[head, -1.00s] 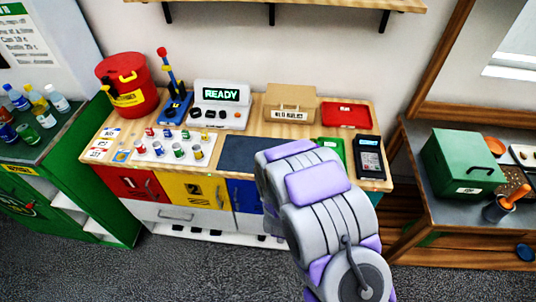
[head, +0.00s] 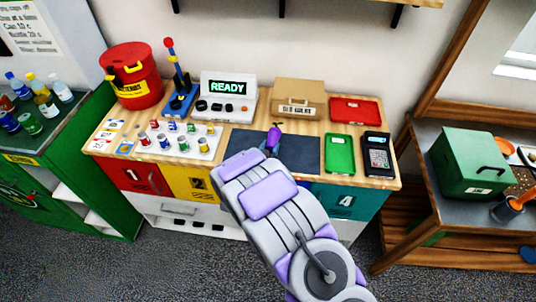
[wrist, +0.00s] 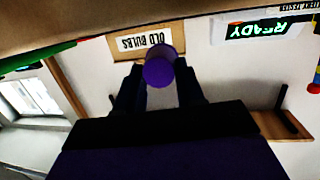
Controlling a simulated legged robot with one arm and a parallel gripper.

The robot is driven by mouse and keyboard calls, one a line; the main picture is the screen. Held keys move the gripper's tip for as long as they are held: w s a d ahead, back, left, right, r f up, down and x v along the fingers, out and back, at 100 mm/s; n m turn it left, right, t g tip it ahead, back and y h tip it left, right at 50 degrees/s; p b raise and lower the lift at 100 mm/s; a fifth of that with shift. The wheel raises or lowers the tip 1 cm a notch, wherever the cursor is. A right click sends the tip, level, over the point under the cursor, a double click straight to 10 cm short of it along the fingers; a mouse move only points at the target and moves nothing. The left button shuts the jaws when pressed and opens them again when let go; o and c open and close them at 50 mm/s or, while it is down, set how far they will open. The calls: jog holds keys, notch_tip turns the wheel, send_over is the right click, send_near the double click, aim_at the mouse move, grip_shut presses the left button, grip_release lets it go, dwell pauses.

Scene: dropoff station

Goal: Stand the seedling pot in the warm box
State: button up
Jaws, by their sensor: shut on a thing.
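My gripper (wrist: 160,88) is shut on a purple round-ended thing (wrist: 159,73) with a pale, greyish body between the dark fingers. In the head view the purple thing (head: 273,138) shows past the end of my arm, over the dark mat on the counter.
The wooden counter carries a cardboard OLD BULBS box (head: 299,98), a READY console (head: 228,97), a red tray (head: 355,110), a green tray (head: 339,153), a card terminal (head: 378,156) and a red bin (head: 133,75). A gap separates the counter from the right bench (head: 425,130).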

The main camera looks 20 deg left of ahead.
jog(key=shift+w+a, duration=0.15)
jog(key=shift+a, duration=0.1)
jog(key=shift+d+f+b, duration=0.25)
jog(key=shift+d+f, duration=0.1)
jog(key=shift+f, duration=0.35)
jog(key=shift+d+f+b, duration=0.2)
jog(key=shift+d+f, duration=0.15)
jog(key=shift+f, duration=0.35)
jog(key=shift+a+f, duration=0.1)
jog(key=shift+f, duration=0.15)
jog(key=shift+a, duration=0.4)
jog(key=o, duration=0.8)
jog(key=shift+a+f, duration=0.1)
jog(key=shift+a, duration=0.05)
jog(key=shift+o, duration=1.3)
jog(key=shift+d, duration=0.5)
jog(key=shift+s+a, duration=0.1)
jog(key=shift+s, duration=0.25)
jog(key=s+r+p, duration=0.1)
jog(key=s+r, duration=0.1)
jog(key=s, duration=0.9)
jog(key=shift+d, duration=0.35)
